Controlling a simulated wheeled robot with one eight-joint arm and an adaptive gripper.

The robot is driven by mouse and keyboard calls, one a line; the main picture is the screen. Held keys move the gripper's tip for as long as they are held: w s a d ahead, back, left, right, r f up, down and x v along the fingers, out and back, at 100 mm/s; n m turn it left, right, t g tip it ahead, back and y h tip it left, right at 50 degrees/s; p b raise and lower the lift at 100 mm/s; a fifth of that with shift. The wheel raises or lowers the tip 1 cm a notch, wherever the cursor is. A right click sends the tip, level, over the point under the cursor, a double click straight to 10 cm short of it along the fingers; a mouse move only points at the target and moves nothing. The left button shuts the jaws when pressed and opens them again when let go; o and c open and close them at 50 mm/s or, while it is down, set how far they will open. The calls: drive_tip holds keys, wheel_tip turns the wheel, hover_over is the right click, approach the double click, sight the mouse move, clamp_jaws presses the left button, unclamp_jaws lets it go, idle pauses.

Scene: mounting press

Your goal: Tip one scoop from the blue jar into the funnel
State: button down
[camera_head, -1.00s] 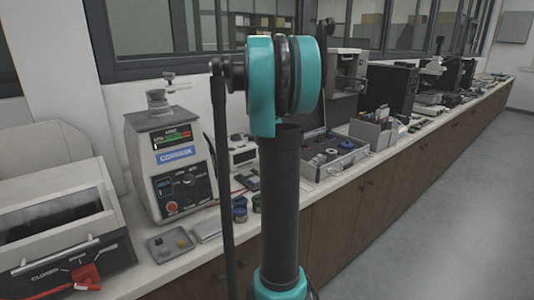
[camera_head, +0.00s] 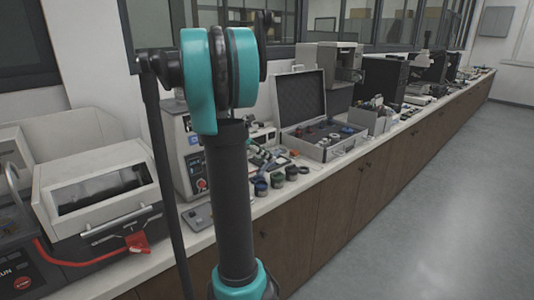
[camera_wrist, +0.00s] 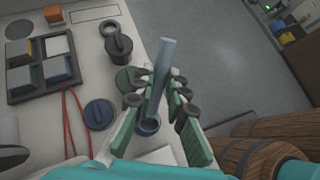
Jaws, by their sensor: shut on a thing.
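In the wrist view my gripper (camera_wrist: 160,105) is shut on a pale grey-blue bar, which looks like the scoop's handle (camera_wrist: 163,65). Its lower end runs down between the fingers toward the open blue jar (camera_wrist: 149,125) on the bench. I cannot tell whether the scoop's end is inside the jar or above it, nor whether it holds powder. The blue jar also shows in the head view (camera_head: 261,187), at the bench's front edge. I cannot make out the funnel; my arm covers much of the press (camera_head: 187,150) in the head view.
A dark compartment tray (camera_wrist: 42,66) and a red cord (camera_wrist: 70,110) are left. An open silver case (camera_head: 325,140) stands behind the jars. The floor (camera_head: 420,190) is clear.

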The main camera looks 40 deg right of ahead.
drive_tip(key=shift+f, duration=3.3)
drive_tip(key=shift+f, duration=0.15)
drive_tip(key=shift+r, duration=3.3)
